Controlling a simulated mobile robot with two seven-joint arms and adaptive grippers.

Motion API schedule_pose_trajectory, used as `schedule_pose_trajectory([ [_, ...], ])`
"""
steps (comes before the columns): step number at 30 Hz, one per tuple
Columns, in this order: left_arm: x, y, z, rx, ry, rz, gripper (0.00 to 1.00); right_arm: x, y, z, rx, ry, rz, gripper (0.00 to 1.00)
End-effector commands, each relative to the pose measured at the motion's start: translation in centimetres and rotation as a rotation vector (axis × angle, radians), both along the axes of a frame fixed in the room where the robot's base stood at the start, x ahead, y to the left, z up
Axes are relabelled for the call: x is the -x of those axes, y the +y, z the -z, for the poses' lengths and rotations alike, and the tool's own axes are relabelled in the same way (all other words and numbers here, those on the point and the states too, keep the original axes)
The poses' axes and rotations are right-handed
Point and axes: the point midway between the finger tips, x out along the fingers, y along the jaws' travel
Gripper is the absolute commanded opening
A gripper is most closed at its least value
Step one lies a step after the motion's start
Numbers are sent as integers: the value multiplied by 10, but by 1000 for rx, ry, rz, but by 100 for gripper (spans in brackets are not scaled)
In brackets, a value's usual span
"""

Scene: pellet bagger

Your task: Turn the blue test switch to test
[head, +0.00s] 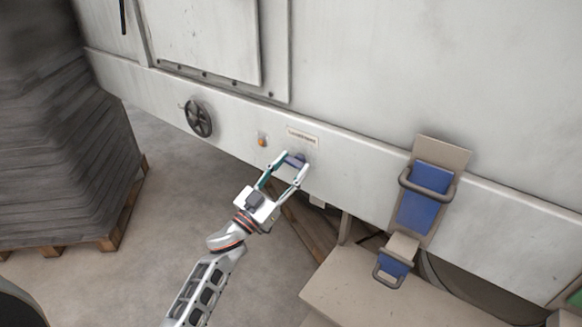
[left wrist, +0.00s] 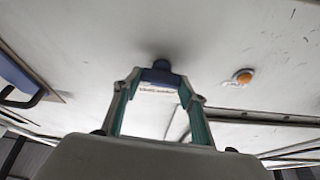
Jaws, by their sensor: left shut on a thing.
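The blue test switch (head: 297,159) is a small dark blue knob on the lower band of the white machine panel, just below a small label plate (head: 302,138). My left gripper (head: 292,165) reaches up to the panel and is shut on the switch, one finger on each side of it. In the left wrist view the blue switch (left wrist: 160,74) sits between the fingertips of the gripper (left wrist: 160,88). The fingers partly cover the switch, and I cannot tell which position it points to. My right gripper is in neither view.
An orange lamp (head: 262,141) and a black handwheel (head: 198,118) are on the panel left of the switch. A bracket with blue parts (head: 424,198) and metal handles stands out at the right. A stack of grey sheets (head: 62,150) on a pallet stands at far left.

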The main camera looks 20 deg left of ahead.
Motion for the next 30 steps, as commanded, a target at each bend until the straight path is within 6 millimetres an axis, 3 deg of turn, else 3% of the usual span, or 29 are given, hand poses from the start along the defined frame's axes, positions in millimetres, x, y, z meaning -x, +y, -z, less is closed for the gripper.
schedule_pose_trajectory([
  [21, -1, 2, -2, -607, -220, 1, 20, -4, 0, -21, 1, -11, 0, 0],
  [30, -1, 2, -2, -787, -285, 2, 20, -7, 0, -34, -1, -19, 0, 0],
])
